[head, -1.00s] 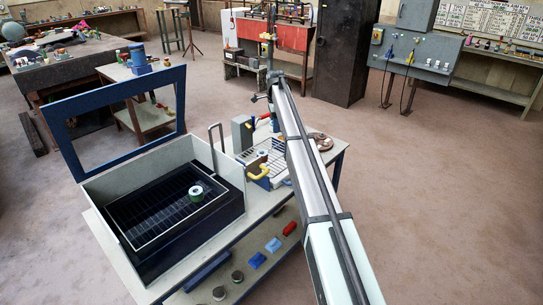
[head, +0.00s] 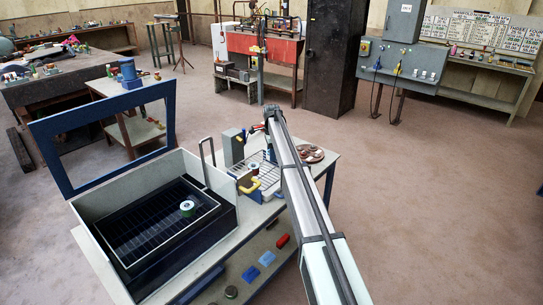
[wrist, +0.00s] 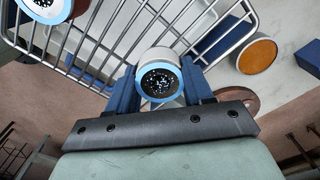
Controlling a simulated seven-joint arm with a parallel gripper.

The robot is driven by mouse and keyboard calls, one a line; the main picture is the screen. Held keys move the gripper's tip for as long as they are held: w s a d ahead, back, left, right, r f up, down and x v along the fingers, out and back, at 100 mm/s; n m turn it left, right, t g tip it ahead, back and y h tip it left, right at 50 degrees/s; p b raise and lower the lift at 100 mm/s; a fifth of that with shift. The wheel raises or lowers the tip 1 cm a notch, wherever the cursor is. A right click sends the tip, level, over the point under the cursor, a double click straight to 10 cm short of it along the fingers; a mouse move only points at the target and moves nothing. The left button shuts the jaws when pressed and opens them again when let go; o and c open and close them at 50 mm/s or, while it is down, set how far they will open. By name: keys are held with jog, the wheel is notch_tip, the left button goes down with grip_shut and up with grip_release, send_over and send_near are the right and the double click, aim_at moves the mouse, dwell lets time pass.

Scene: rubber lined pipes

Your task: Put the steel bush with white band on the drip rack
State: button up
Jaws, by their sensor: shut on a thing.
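In the wrist view, my gripper (wrist: 161,88) has its blue fingers closed on the sides of a round bush (wrist: 160,56). The bush has a pale whitish band, a light blue rim and a dark, speckled bore facing the camera. I take it for the steel bush with white band. It is over or at the bars of the wire drip rack (wrist: 95,40); I cannot tell whether it touches them. The drip rack also shows in the head view (head: 268,181), beside the grey basin. There, my arm's end is above the rack, and the held bush cannot be made out.
Another bush with a blue rim (wrist: 45,8) is at the rack's upper left in the wrist view. An orange-faced round thing (wrist: 257,55) lies beyond the rack. A green-and-white bush (head: 187,207) sits in the black basket.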

jog(key=shift+f, duration=0.55)
jog(key=shift+f, duration=0.15)
jog(key=o, duration=1.3)
jog(key=shift+c, duration=0.2)
notch_tip(320, 180, up, 12)
